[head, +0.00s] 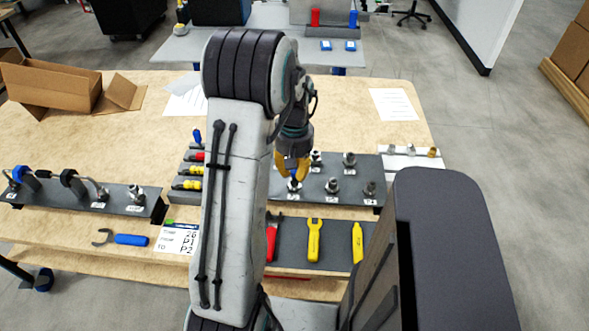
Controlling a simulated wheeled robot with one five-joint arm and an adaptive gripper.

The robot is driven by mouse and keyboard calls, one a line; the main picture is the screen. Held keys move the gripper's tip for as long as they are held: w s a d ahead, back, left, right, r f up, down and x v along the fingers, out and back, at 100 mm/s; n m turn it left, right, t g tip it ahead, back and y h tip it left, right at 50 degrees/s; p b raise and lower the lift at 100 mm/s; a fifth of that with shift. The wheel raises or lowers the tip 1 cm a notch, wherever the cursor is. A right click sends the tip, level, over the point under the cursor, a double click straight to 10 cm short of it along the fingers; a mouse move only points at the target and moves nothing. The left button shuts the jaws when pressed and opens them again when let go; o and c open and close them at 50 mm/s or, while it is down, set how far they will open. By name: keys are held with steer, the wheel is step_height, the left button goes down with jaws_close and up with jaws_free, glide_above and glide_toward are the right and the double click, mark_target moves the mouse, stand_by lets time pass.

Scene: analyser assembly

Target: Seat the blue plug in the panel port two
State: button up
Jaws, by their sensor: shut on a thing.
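My gripper (294,170), with orange-yellow fingers, points down over the left front part of a dark grey panel (350,198). The panel bears several silver fittings in two rows with small white labels, too small to read surely. I cannot make out which is port two.
My arm hides the table's middle. A dark rack (85,197) with fittings and looped parts stands at left. A blue-handled tool (131,239), a printed card (177,239) and a yellow wrench (314,240) lie in front. An open cardboard box (50,88) is at back left.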

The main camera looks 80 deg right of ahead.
steer(key=shift+f, duration=0.35)
steer(key=o, duration=0.9)
steer(key=shift+c, duration=0.2)
step_height(320, 180, up, 12)
stand_by(0.7)
